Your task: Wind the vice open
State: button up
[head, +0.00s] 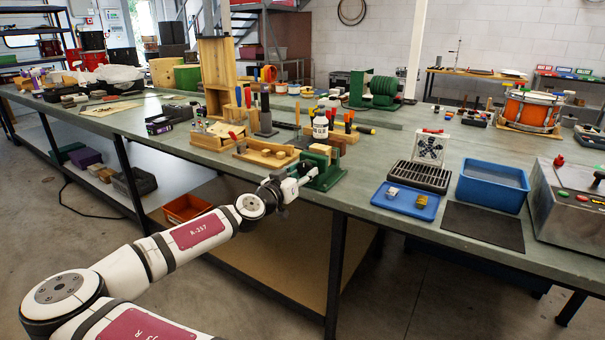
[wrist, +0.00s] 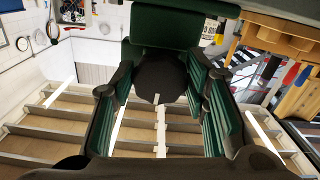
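The green vice (head: 326,171) stands at the front edge of the bench, right of the middle in the head view. In the wrist view its green body (wrist: 165,28) fills the top middle, with a dark round part (wrist: 161,78) below it. My gripper (head: 298,183) is at the vice's front side; in the wrist view its two dark fingers with green pads (wrist: 160,72) stand wide apart, one on each side of the dark round part. I cannot tell whether they touch it. The vice's handle is not clearly visible.
The floor before the bench is clear.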

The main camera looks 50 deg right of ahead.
dwell(0.3)
jog(key=n, duration=0.6)
jog(key=shift+s+r+n, duration=0.1)
jog(key=shift+n, duration=0.3)
jog(key=n+p, duration=0.2)
jog(key=n, duration=0.4)
jog(key=shift+r, duration=0.15)
jog(key=n+p, duration=0.2)
jog(key=n, duration=0.2)
jog(key=shift+s+r, duration=0.1)
jog(key=n+p, duration=0.2)
jog(key=n, duration=0.1)
jog(key=shift+r+n, duration=0.1)
jog(key=shift+n, duration=0.3)
jog(key=n+p, duration=0.3)
jog(key=n, duration=0.1)
jog(key=shift+n+p, duration=1)
jog(key=shift+p, duration=0.05)
